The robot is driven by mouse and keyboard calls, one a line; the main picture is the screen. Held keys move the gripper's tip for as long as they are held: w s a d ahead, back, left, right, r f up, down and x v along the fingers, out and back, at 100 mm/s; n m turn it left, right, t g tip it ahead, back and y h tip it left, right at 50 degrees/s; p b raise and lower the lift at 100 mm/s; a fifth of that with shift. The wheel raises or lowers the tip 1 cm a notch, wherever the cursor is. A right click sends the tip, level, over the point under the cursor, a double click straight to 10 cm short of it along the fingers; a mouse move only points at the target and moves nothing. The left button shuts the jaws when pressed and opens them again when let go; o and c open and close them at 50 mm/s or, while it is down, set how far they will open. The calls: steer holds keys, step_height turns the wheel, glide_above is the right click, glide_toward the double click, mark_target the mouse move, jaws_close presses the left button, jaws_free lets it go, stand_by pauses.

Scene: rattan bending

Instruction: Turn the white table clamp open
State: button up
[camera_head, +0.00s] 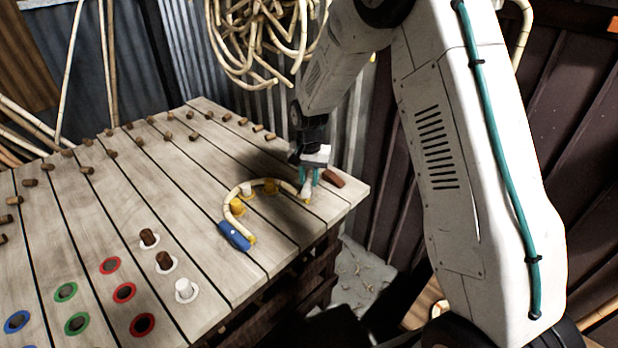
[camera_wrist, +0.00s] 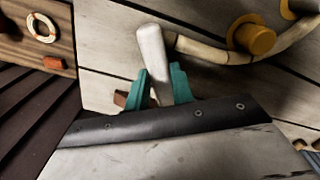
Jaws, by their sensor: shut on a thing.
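The white table clamp (camera_head: 307,190) is a small white lever near the right corner of the table, at one end of a bent pale rattan cane (camera_head: 228,206). In the wrist view the white clamp (camera_wrist: 152,50) sticks out beyond the two teal fingers, beside the end of the rattan (camera_wrist: 205,51). My gripper (camera_head: 308,177) is over that corner, pointing down, with its fingers on either side of the lever. It is shut on the lever; in the wrist view the gripper (camera_wrist: 161,86) hides the lever's lower part.
The rattan curves around yellow pegs (camera_head: 236,206) to a blue clamp (camera_head: 234,236). A red-brown block (camera_head: 333,178) lies right of my gripper at the table edge. Brown pegs line the back; coloured rings (camera_head: 124,292) with holes lie at the front left. A corrugated wall stands behind.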

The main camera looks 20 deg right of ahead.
mark_target(309, 180)
steer(key=n, duration=0.5)
steer(key=shift+n, duration=0.3)
steer(key=n, duration=0.5)
steer(key=shift+n, duration=0.4)
steer(key=o, duration=1)
steer(key=shift+r, duration=0.1)
step_height(309, 180, up, 8)
steer(key=shift+f, duration=0.15)
